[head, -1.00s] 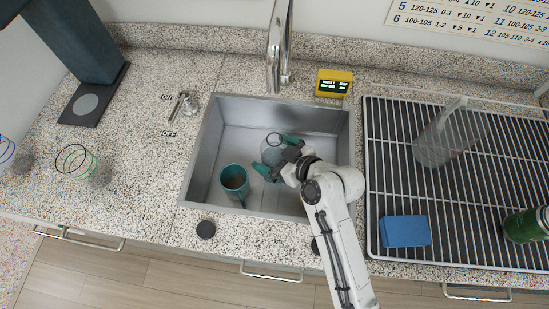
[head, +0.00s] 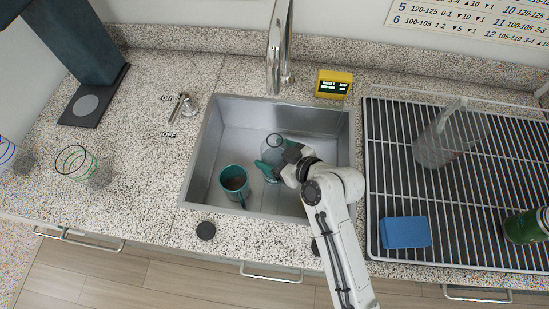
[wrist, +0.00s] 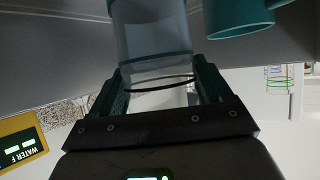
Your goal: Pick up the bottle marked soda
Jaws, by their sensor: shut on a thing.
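My gripper (head: 272,163), with teal fingers, is inside the sink. It is shut on a clear glass (head: 274,143), which also shows between the fingers in the wrist view (wrist: 150,45) with dark rings around it. A green bottle-like thing (head: 524,226) is on the wire rack at the right edge of the head view, partly cut off. I cannot read the word soda on anything, so I cannot tell which thing bears it. My gripper is far left of the green thing.
A teal mug (head: 233,182) stands in the metal sink (head: 222,130), left of my gripper. The faucet (head: 279,50) rises behind. A yellow display (head: 334,83) stands behind the sink. The rack (head: 460,185) holds a blue block (head: 405,232) and a clear pitcher (head: 440,140).

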